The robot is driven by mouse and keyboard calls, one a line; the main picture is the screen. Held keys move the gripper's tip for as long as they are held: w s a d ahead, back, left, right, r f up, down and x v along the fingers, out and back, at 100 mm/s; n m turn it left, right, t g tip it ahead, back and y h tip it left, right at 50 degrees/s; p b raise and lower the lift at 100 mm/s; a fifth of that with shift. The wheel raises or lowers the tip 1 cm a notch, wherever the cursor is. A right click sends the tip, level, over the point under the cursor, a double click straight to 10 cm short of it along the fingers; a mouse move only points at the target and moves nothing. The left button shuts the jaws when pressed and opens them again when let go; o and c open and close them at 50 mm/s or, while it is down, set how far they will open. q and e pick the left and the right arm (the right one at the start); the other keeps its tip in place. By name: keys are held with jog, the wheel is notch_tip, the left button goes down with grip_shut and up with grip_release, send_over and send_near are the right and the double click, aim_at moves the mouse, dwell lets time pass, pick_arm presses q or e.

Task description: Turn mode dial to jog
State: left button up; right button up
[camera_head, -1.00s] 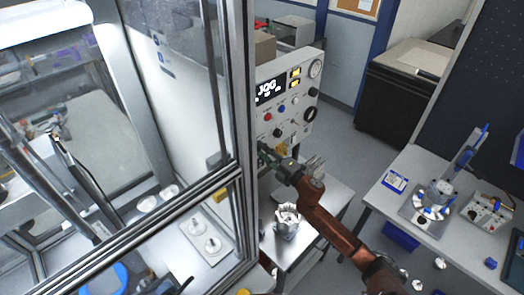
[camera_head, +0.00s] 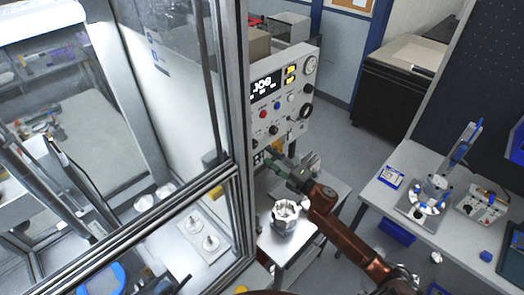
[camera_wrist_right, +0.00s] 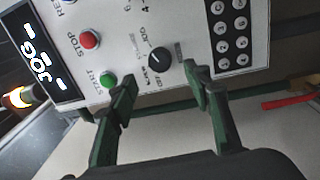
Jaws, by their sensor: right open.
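The grey-white control panel (camera_head: 285,85) stands behind the glass enclosure's corner post, and its display (camera_head: 266,84) reads JOG. The mode dial (camera_wrist_right: 160,59) is a black round knob with a white pointer line and printed labels around it, one reading JOG; in the head view it is a small dark knob (camera_head: 273,130). My right gripper (camera_wrist_right: 161,80) is open, its two green fingers apart below the dial in the wrist view, with nothing between them. In the head view the right gripper (camera_head: 264,158) is low at the panel's lower part. My left gripper is not in view.
Close to the dial are a red STOP button (camera_wrist_right: 89,40), a green START button (camera_wrist_right: 108,79) and a keypad (camera_wrist_right: 232,32). A metal housing (camera_head: 286,218) stands on the small table (camera_head: 268,244) below my right arm. The enclosure frame (camera_head: 240,130) stands left of the gripper.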

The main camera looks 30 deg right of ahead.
jog(key=v, duration=0.5)
dwell(0.4)
